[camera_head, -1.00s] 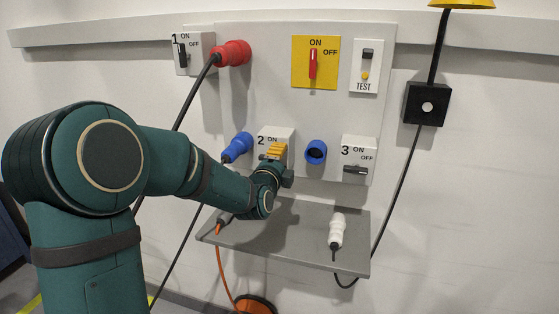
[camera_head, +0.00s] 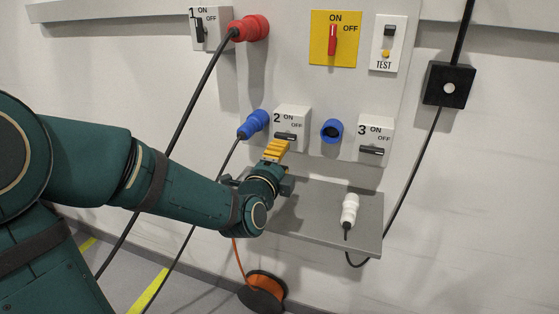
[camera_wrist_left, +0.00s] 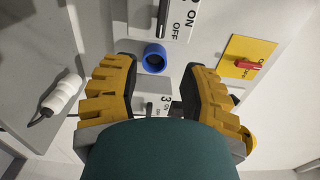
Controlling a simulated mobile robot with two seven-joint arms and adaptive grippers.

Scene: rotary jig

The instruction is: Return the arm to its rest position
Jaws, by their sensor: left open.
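My left arm (camera_head: 185,195) reaches in from the left in the head view. Its gripper (camera_head: 276,150), with yellow fingers, is just below switch box 2 (camera_head: 292,122) and above the grey shelf. In the left wrist view the yellow fingers (camera_wrist_left: 158,70) are spread with nothing held between them. The dark handle of switch 2 lies level, toward OFF. My right gripper is in neither view.
The grey shelf (camera_head: 318,222) holds a white connector (camera_head: 349,212). A red plug (camera_head: 250,28) and a blue plug (camera_head: 253,124) have cables hanging near my arm. The yellow switch plate (camera_head: 335,38) is higher up. An orange cable reel (camera_head: 262,291) is on the floor.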

